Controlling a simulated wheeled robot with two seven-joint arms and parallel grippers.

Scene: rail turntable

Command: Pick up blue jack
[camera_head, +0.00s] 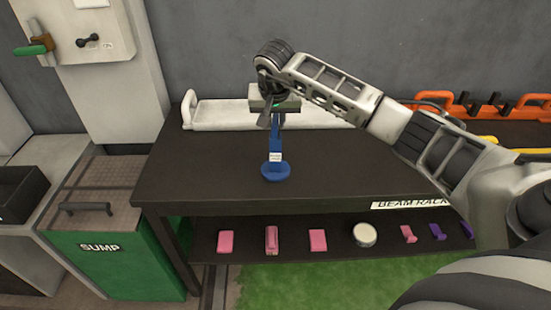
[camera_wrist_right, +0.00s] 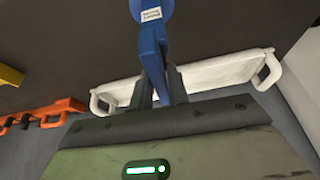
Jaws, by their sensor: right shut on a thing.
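The blue jack (camera_head: 276,158) stands upright on the dark table, with a round blue base and a small white label on its post. My right gripper (camera_head: 273,116) comes down from above and is shut on the upper part of the jack. In the right wrist view, the blue jack (camera_wrist_right: 152,45) runs between the two dark fingers of the right gripper (camera_wrist_right: 160,85). Its top end is hidden by the gripper. In the head view its base looks to be at the tabletop; I cannot tell whether it touches. My left gripper is not in view.
A long white tray (camera_head: 215,113) lies behind the jack on the dark table (camera_head: 200,175). Orange racks (camera_head: 450,103) are at the right. A lower shelf (camera_head: 340,238) holds several pink and purple pieces and a round tin. A green SUMP bin (camera_head: 115,265) stands left.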

